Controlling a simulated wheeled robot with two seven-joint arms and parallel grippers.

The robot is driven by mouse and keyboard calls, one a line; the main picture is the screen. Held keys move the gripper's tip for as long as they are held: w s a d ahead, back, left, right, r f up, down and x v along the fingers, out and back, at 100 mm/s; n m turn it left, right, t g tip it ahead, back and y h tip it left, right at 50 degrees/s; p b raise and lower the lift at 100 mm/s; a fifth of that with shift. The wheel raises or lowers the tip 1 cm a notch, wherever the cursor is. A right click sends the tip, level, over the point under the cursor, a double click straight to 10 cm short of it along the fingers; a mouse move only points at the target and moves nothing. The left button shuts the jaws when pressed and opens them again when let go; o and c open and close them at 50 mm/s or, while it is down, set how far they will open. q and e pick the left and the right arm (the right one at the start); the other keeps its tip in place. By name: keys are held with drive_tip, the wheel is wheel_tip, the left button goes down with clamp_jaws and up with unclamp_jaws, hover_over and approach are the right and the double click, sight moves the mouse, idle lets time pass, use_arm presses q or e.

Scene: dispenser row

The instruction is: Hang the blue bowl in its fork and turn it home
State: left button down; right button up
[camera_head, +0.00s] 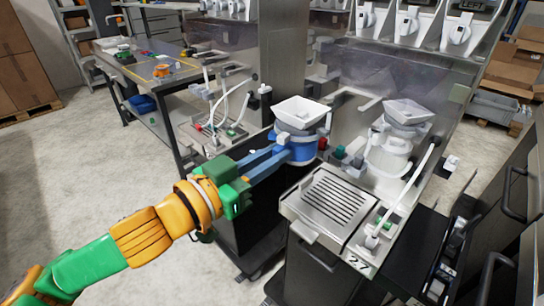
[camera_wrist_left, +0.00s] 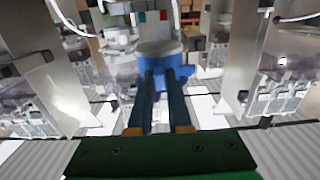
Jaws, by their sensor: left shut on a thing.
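The blue bowl (camera_head: 303,150) is under a white square hopper (camera_head: 300,112), against the front of the left dispenser. In the left wrist view, blue sides of the bowl (camera_wrist_left: 188,72) show around a pale round top, just beyond the fingertips. My left gripper (camera_head: 282,155) has its two blue fingers shut on the bowl; they also show in the left wrist view (camera_wrist_left: 160,78). The fork is hidden behind the bowl and fingers, so I cannot tell whether the bowl is seated in it or turned. My right gripper is not in view.
A white dispenser body with its own hopper (camera_head: 408,112) stands to the right. A slotted metal drip tray (camera_head: 335,205) lies in front. Red and green buttons (camera_head: 340,151) are beside the bowl. A steel panel (camera_head: 290,50) rises behind. Open floor (camera_head: 90,200) is at left.

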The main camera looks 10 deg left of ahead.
use_arm(q)
drive_tip(key=x, duration=0.9)
drive_tip(key=shift+s+r, duration=0.1)
drive_tip(key=shift+r, duration=0.05)
drive_tip(key=shift+s+a+p, duration=0.1)
drive_tip(key=shift+p, duration=0.2)
drive_tip(key=shift+w, duration=0.3)
drive_tip(key=shift+p+x, duration=0.55)
drive_tip(key=shift+x, duration=1.25)
drive_tip(key=shift+s, duration=0.1)
drive_tip(key=shift+x, duration=1.55)
